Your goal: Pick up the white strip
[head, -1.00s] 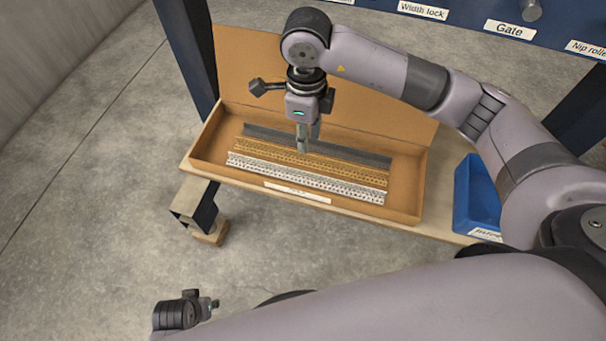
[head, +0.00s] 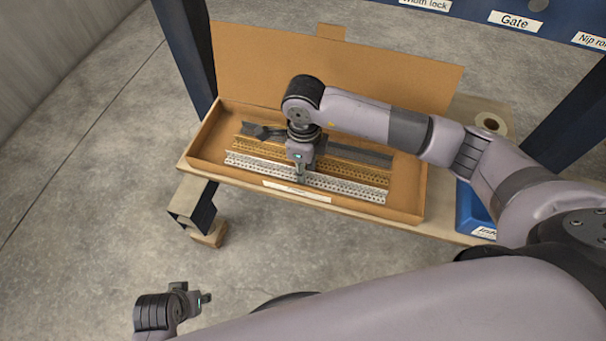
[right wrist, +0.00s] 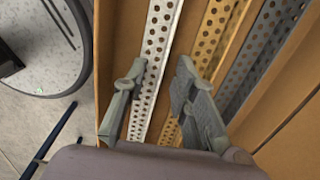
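The white perforated strip (head: 345,186) lies in the open cardboard box, nearest the box's front wall. It also shows in the right wrist view (right wrist: 156,60), running between my right gripper's fingers. My right gripper (head: 299,178) is over the middle of the white strip, pointing down. In the right wrist view the right gripper (right wrist: 160,75) is open, one finger on each side of the strip. I cannot tell how far above the strip the fingertips are. My left gripper (head: 204,299) is at the lower left, away from the box; its fingers are too small to judge.
A yellow strip (head: 352,170) and a dark grey strip (head: 360,154) lie behind the white one. The cardboard box (head: 405,200) has its lid raised at the back. A blue bin (head: 472,212) and a tape roll (head: 491,123) are on the right.

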